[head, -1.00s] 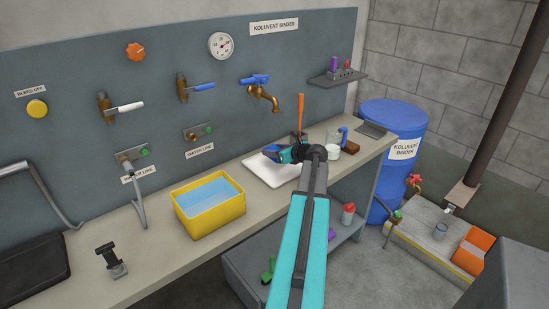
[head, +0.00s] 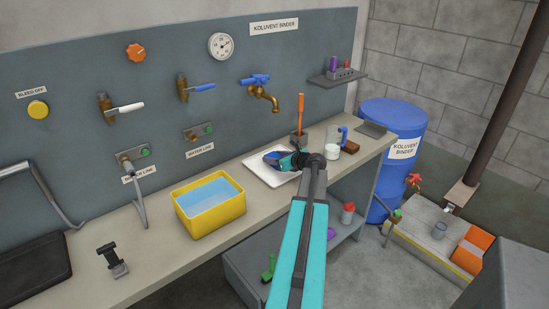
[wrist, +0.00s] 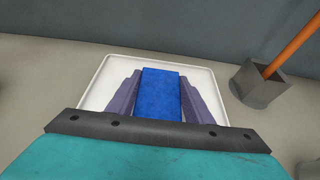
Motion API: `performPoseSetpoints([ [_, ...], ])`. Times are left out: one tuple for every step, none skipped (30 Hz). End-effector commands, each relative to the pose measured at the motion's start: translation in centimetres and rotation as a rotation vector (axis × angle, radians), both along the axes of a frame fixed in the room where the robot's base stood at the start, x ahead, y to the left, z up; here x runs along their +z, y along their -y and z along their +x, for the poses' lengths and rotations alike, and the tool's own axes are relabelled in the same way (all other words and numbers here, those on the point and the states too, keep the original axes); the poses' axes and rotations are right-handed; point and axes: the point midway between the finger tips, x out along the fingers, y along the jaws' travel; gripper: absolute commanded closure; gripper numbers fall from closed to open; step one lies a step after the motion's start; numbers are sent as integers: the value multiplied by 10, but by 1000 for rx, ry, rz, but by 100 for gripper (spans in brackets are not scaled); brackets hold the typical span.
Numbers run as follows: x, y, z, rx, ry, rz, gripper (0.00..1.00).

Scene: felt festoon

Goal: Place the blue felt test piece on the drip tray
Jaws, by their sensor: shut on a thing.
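The blue felt test piece (wrist: 160,94) is between the two jaws of my gripper (wrist: 158,92) in the wrist view. My gripper is shut on it. In the head view my gripper (head: 273,158) is over the white drip tray (head: 257,171) on the bench, and the blue felt (head: 270,157) shows at its tip. In the wrist view the drip tray (wrist: 95,90) lies behind and around the felt, its rim visible on the far side and both sides. I cannot tell whether the felt touches the tray.
A yellow tub of blue liquid (head: 212,214) stands left of the tray. A brass tap (head: 264,95) juts from the panel above.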

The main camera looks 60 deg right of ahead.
Motion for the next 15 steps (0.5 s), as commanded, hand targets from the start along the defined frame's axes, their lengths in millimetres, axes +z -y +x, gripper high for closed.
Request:
performPoseSetpoints([
  [-2,0,0,0,0,0,75],
  [-2,0,0,0,0,0,75],
  [-3,0,0,0,0,0,75],
  [-2,0,0,0,0,0,49],
  [-2,0,0,0,0,0,44],
  [-2,0,0,0,0,0,37],
  [-2,0,0,0,0,0,35],
  [-2,0,1,1,0,0,35],
  [-2,0,1,1,0,0,35],
  [-2,0,1,1,0,0,35],
  [-2,0,1,1,0,0,35],
  [-2,0,1,1,0,0,35],
  [-2,0,1,1,0,0,35],
  [-2,0,1,1,0,0,35],
  [-2,0,1,1,0,0,35],
])
